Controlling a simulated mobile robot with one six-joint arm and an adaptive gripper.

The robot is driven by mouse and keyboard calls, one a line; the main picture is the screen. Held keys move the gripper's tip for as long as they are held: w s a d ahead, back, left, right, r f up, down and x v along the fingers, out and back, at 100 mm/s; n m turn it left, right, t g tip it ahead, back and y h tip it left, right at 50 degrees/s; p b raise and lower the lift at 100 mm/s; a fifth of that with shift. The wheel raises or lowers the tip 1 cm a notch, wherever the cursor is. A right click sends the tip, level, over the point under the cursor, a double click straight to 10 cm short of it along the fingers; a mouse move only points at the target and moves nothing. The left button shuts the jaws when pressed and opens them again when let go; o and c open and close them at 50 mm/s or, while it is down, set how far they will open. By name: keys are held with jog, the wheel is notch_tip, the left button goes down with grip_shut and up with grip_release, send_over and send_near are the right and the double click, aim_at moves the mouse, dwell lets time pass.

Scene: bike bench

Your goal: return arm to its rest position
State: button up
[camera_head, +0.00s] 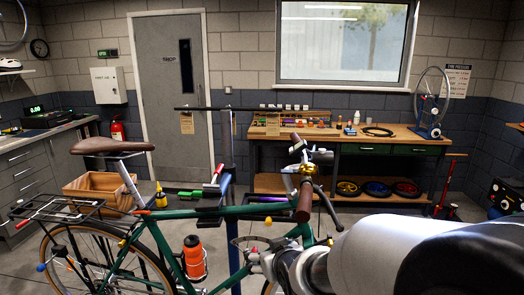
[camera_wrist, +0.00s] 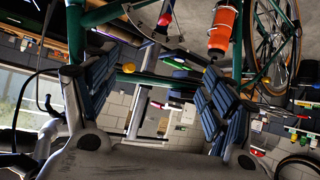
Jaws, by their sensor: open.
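My gripper (camera_wrist: 160,90) is open and empty in the wrist view, its two dark ribbed fingers spread apart with nothing between them. In the head view my white and black arm comes in from the lower right, and the fingers cannot be made out clearly there. A green bicycle (camera_head: 255,210) stands in front of me, and my arm's far end overlaps its front part. The bicycle's frame also shows behind the fingers in the wrist view, with an orange bottle (camera_wrist: 222,30) on it. The same bottle (camera_head: 194,258) shows in the head view.
A wooden workbench (camera_head: 410,133) with tools stands at the back right, under the window. A grey counter (camera_head: 40,140) is at the left. The handlebar grip (camera_head: 304,203) is close to my arm. A wooden crate (camera_head: 85,187) sits behind the brown saddle (camera_head: 112,146).

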jog(key=s+d+r+m+g+h, duration=0.1)
jog(key=s+d+r+g, duration=0.15)
jog(key=s+d, duration=0.4)
jog(key=s+d+r+m+g+h, duration=0.1)
jog(key=s+d+r, duration=0.2)
jog(key=s, duration=0.7)
jog(key=s+d+f+m+g, duration=0.1)
jog(key=s+d+g, duration=0.1)
jog(key=s, duration=1.3)
jog(key=shift+d+f+m+h, duration=0.2)
jog(key=shift+d+m+h, duration=0.1)
jog(key=shift+m, duration=0.1)
jog(key=shift+s, duration=0.1)
